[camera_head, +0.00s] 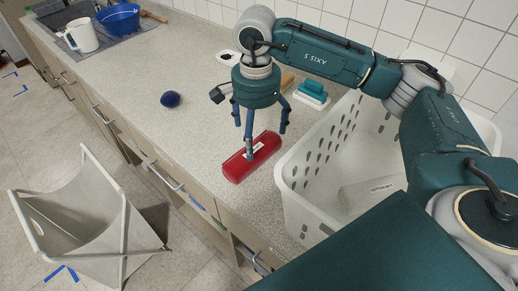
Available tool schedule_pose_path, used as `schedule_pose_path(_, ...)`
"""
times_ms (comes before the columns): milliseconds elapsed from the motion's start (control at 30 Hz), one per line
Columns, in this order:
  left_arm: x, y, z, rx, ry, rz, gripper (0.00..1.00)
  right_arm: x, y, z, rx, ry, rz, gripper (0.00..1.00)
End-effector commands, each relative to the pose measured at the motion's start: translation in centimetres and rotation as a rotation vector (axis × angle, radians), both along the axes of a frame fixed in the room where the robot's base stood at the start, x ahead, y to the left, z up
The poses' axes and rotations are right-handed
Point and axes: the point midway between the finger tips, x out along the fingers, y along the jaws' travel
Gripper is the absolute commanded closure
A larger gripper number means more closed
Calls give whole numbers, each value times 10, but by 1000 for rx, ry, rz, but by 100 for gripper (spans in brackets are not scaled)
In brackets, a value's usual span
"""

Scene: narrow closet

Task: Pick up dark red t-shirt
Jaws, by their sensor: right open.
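The dark red t-shirt (236,168) looks like a rolled red bundle with a white label, lying on the speckled countertop. My right gripper (264,138) is open above it, its fingers pointing down. One finger reaches down in front of the label and overlaps the bundle; I cannot tell whether it touches. The other fingers are spread apart, with nothing held between them. My left gripper is not in view.
A white perforated basket (296,188) stands just right of the bundle, with a labelled pale item (369,193) inside. A dark blue ball (170,99) and teal brush (312,91) are on the counter (140,62). A fabric hamper (85,215) stands on the floor.

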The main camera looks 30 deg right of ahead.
Motion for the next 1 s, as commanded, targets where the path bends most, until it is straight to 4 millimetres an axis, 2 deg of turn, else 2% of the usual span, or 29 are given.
schedule_pose_path(200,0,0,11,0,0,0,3,-1,-1,-33,-1,3,-3,5)
schedule_pose_path(433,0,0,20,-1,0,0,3,-1,0,-50,0,3,-2,5)
schedule_pose_path(567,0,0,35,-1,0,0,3,-2,2,-69,0,5,-1,5)
schedule_pose_path(700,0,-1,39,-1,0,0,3,-1,2,-88,0,2,-2,5)
schedule_pose_path(1000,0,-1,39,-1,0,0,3,0,2,-96,1,0,-1,5)
